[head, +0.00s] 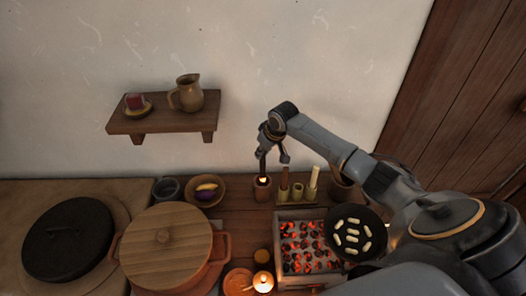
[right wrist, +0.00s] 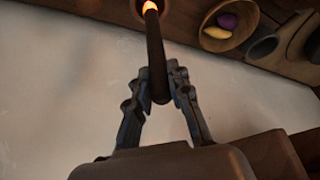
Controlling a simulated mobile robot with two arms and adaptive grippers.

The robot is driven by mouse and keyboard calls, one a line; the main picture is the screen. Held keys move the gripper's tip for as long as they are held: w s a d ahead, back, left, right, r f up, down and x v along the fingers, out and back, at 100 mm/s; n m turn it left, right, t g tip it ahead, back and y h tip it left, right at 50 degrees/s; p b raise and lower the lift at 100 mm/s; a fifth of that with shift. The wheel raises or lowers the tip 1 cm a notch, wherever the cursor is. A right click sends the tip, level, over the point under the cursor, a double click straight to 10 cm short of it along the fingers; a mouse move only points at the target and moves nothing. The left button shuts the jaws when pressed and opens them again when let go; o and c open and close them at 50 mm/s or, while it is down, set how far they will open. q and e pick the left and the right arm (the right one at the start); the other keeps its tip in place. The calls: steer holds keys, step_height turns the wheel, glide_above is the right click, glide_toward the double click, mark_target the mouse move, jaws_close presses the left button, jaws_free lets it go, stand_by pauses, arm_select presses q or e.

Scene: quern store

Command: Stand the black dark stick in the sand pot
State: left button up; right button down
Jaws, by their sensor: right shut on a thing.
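The black dark stick (head: 262,163) is held nearly upright in my right gripper (head: 273,152), above a small reddish-brown pot (head: 262,194) that looks like the sand pot. In the right wrist view the stick (right wrist: 156,55) runs between the two fingers of my right gripper (right wrist: 160,92). A bright orange glow shows at its far end, at the pot's mouth (right wrist: 136,10). I cannot tell whether the tip is inside the pot or just above it. Sand is not visible. My left gripper is not in view.
Right of the pot stand a holder (head: 297,195) with upright sticks, a glowing coal brazier (head: 280,212) and a dark pan (head: 376,217). A bowl (head: 218,196) and lidded pot (head: 218,248) are left. A lit candle (head: 263,284) stands in front. A wall shelf (head: 165,123) hangs behind.

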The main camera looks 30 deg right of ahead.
steer(key=shift+f+b, duration=1.25)
steer(key=shift+f, duration=1.85)
steer(key=c, duration=1.1)
jaws_free()
steer(key=shift+c, duration=0.2)
steer(key=shift+r, duration=0.1)
glide_toward(263, 163)
steer(key=shift+d+r, duration=0.25)
steer(key=shift+r, duration=0.25)
